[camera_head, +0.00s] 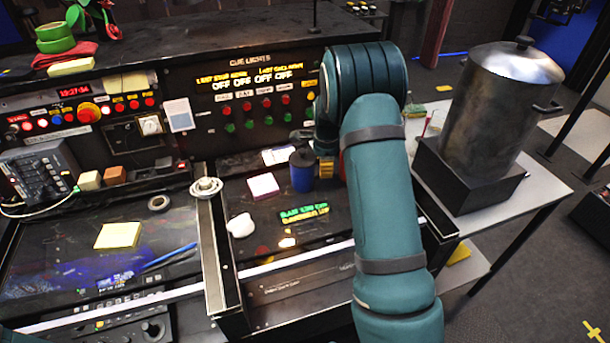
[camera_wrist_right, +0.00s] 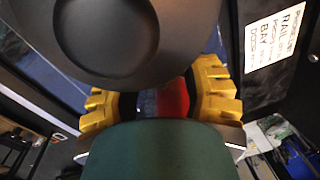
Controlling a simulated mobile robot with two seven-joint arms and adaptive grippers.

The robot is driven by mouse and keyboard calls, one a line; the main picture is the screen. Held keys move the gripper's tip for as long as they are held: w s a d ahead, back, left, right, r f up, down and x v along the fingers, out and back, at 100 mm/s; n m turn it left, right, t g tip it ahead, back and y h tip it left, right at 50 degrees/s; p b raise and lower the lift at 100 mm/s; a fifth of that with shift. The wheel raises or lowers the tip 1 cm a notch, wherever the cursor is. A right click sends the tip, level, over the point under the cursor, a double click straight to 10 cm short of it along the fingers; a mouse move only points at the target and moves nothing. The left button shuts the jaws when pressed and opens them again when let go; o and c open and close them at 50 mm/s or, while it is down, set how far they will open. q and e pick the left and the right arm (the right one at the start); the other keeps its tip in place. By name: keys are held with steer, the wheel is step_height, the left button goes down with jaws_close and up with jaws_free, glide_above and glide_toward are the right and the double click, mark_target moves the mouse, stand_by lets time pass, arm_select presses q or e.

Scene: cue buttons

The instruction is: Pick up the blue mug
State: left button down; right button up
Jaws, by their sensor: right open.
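The blue mug (camera_head: 302,178) appears to be the small blue cylinder on the dark console top, in the middle of the head view. A dark rounded shape covers its upper part, and I cannot tell its handle. My right gripper (camera_head: 326,168) shows yellow pads just right of the mug, partly hidden by my teal arm. In the right wrist view my right gripper (camera_wrist_right: 158,100) has its yellow fingers apart, with a red and a grey patch seen between them. No mug is clearly seen in that view. My left gripper is not in view.
A pink note block (camera_head: 263,186) and a white lump (camera_head: 241,226) lie left of the mug. A round knob (camera_head: 206,187) tops the divider. A big metal pot (camera_head: 497,115) stands at right. The button panel (camera_head: 245,100) rises behind.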

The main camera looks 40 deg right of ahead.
jaws_close()
steer(key=shift+r, duration=0.1)
step_height(320, 180, up, 10)
steer(key=shift+p, duration=0.85)
